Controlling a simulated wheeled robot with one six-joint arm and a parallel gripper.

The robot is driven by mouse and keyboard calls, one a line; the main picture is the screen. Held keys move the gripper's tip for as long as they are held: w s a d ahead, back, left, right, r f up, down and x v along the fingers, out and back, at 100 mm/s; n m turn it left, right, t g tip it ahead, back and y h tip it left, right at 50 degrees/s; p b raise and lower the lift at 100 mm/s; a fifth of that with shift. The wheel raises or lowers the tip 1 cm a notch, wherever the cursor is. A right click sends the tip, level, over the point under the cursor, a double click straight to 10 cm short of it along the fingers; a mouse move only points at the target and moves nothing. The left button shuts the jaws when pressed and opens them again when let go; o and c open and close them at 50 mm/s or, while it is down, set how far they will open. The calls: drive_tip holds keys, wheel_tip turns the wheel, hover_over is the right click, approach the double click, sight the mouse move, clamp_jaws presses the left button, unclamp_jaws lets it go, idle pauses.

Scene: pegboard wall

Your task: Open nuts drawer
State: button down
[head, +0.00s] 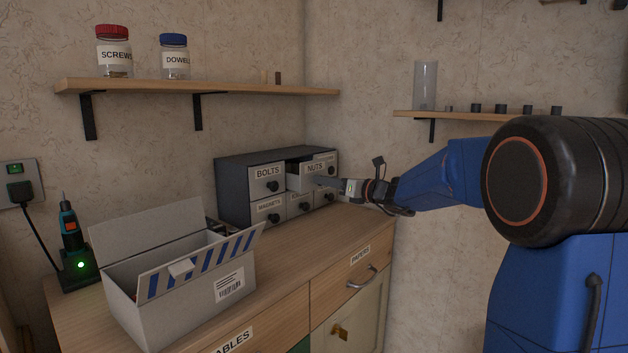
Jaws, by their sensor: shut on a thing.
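The nuts drawer (308,171) is the upper middle drawer of a small dark grey cabinet (232,190) on the worktop. It is pulled partly out, its front standing ahead of the bolts drawer (267,171) beside it. My gripper (325,181) reaches in from the right and is shut at the front of the nuts drawer, on its knob. The knob is hidden by the fingers. The inside of the drawer barely shows.
An open cardboard box (185,275) stands on the worktop (290,253) at the front left. A screwdriver (69,225) stands in its charger at the left. Shelves with jars (115,58) and a glass cylinder (425,85) hang above. The worktop before the cabinet is clear.

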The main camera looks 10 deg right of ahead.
drive_tip(key=v, duration=0.4)
drive_tip(key=shift+s+d, duration=0.2)
drive_tip(key=shift+s, duration=0.1)
drive_tip(key=c, duration=1.4)
unclamp_jaws()
drive_tip(key=v, duration=1.7)
drive_tip(key=shift+s+d, duration=0.15)
drive_tip(key=shift+d, duration=0.05)
